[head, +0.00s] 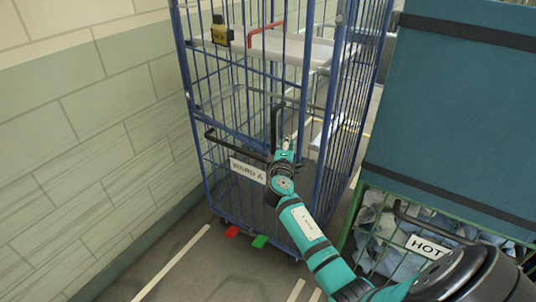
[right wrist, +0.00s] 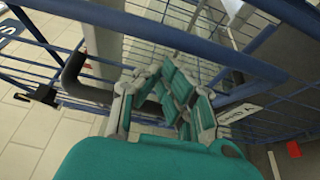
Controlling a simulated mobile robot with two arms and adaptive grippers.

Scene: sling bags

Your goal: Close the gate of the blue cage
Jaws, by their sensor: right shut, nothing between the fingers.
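The blue cage (head: 313,110) is a tall wire roll cage standing upright by the wall. Its front gate of blue wire carries a WARD A sign (head: 248,171) and dark bar handles (head: 236,145). I cannot tell whether the gate is fully closed or latched. My right gripper (head: 288,147) is at the front of the cage, close to the bars and a dark handle. In the right wrist view, the gripper (right wrist: 163,72) is shut and empty beside a black bent bar (right wrist: 77,78); contact is unclear. My left gripper is out of view.
A pale brick wall (head: 90,130) is close on the left. A green cart (head: 400,232) with a HOT sign, pale cloth and a large teal box (head: 460,110) stands close on the right. Red (head: 232,231) and green (head: 260,241) pedals stick out low. Floor in front is clear.

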